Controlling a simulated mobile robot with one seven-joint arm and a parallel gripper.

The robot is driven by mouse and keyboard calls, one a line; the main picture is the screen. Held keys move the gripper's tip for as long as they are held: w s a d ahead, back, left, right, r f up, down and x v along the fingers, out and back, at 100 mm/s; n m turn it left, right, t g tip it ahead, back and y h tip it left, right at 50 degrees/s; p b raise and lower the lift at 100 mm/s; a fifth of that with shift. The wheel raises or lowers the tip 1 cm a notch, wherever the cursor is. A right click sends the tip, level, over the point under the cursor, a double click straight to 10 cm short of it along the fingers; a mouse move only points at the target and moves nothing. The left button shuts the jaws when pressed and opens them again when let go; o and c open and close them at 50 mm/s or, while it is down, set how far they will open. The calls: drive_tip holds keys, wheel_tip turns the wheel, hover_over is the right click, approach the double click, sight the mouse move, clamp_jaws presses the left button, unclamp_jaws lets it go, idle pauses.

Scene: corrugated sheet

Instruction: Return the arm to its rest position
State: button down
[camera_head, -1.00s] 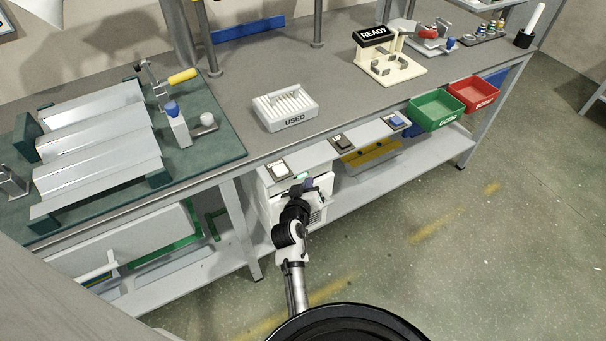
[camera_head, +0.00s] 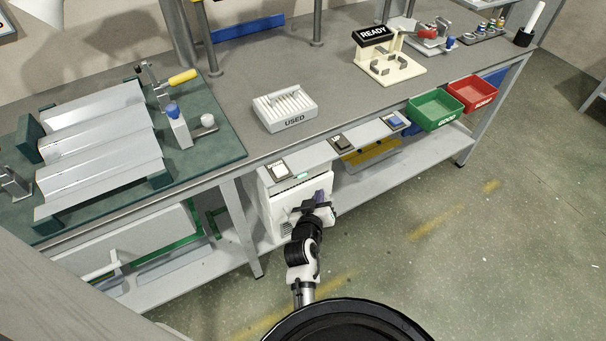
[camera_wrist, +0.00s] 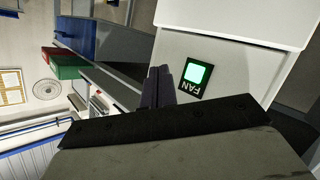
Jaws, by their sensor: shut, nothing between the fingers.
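My gripper (camera_head: 318,199) is in front of the bench's front edge, near a white cabinet (camera_head: 283,212) under the bench. In the wrist view my gripper (camera_wrist: 159,72) shows its two dark fingers shut together with nothing between them. Beside the fingertips, to their right in that view, is a lit green button labelled FAN (camera_wrist: 198,72) on a pale panel. I cannot tell exactly how far the fingers are from that panel. My arm reaches up from the bottom of the head view.
Along the bench front are several switches, a green GOOD bin (camera_head: 436,112) and a red bin (camera_head: 472,94). On top stand a white USED rack (camera_head: 285,108), a READY stand (camera_head: 390,68) and a corrugated sheet (camera_head: 100,150) on a green board. The floor at right is clear.

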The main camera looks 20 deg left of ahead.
drive_tip(key=shift+s+f, duration=0.25)
drive_tip(key=shift+s, duration=0.05)
